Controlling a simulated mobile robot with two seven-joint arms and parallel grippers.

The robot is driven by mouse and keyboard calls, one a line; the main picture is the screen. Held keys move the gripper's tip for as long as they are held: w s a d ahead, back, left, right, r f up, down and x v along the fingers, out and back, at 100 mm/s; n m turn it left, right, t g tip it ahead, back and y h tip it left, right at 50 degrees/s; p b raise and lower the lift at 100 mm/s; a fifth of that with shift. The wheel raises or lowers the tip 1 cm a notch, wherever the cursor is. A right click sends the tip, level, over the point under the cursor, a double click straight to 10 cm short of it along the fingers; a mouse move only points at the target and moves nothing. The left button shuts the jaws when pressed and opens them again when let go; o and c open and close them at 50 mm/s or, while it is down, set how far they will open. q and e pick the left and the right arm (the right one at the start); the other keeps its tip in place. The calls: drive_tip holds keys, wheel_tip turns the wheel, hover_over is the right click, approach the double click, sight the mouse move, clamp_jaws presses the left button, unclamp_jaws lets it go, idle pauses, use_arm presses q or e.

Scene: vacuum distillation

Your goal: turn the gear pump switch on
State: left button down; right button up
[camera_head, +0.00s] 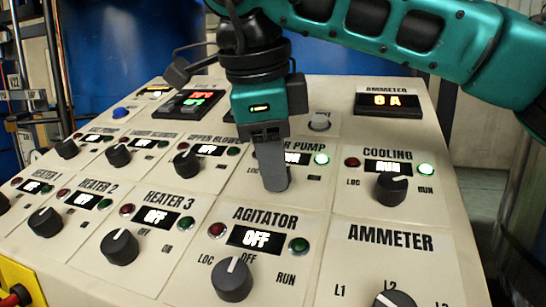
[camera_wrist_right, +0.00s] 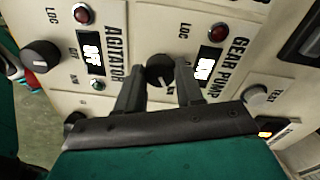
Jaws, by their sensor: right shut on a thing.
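The gear pump switch is a round black knob (camera_wrist_right: 160,71) below its lit display (camera_wrist_right: 206,68). In the head view, my right gripper (camera_head: 271,172) reaches down onto the panel and hides most of the knob. In the wrist view, its two fingers (camera_wrist_right: 158,80) stand on either side of the knob, shut on it. The gear pump label (camera_head: 303,147) is partly covered in the head view. The green lamp (camera_head: 321,159) beside its display is lit. The display's text is partly covered and hard to read. My left gripper is not in view.
The sloped panel (camera_head: 215,285) holds several similar knobs. The agitator knob (camera_head: 232,279) is in front, with its display (camera_head: 255,237) reading OFF. The cooling knob (camera_head: 391,189) is to the right, with its green lamp lit. An ammeter display (camera_head: 388,101) stands behind.

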drive_tip(key=o, duration=1)
drive_tip(key=shift+o, duration=0.2)
drive_tip(key=p+v, duration=0.2)
drive_tip(key=v, duration=1.1)
